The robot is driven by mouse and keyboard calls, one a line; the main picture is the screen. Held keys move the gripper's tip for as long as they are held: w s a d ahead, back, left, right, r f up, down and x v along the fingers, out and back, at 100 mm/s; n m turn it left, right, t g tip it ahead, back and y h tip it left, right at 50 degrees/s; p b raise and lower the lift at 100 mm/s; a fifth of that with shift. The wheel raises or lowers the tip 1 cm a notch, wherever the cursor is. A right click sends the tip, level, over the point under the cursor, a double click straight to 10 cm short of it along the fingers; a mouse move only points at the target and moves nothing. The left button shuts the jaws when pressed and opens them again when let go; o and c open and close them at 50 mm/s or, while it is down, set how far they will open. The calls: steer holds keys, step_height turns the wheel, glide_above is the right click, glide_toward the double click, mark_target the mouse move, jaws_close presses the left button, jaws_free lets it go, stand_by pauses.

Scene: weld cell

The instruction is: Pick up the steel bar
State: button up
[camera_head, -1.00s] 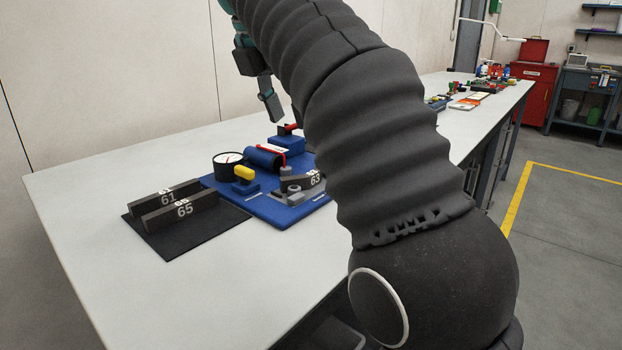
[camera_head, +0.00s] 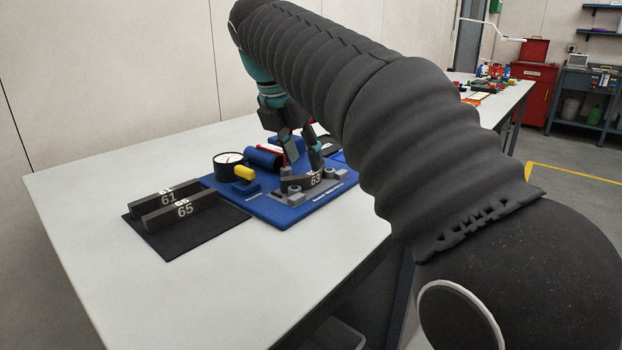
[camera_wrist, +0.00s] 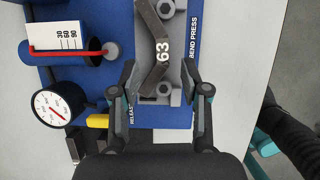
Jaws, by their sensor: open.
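A dark steel bar marked 63 (camera_wrist: 162,48) lies in the grey fixture of the blue bend press, and looks bent at its middle in the wrist view. It also shows in the head view (camera_head: 316,180), below my gripper (camera_head: 303,166). In the wrist view my gripper (camera_wrist: 158,72) is open and empty, one finger on each side of the bar. I cannot tell how high the fingertips are above it. Two more dark bars, marked 61 (camera_head: 150,203) and 65 (camera_head: 168,217), stand side by side on a black mat (camera_head: 185,248) at the left.
The blue press base (camera_head: 262,207) carries a round gauge (camera_head: 229,165), a yellow-topped lever (camera_head: 244,173) and a blue cylinder with a red handle (camera_head: 262,157). The white bench (camera_head: 110,280) is clear in front. Other items stand at its far end.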

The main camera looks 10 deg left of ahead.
mark_target(312, 173)
steer(key=shift+x, duration=2.3)
steer(key=shift+d+r, duration=0.1)
steer(key=shift+d, duration=0.05)
jaws_close()
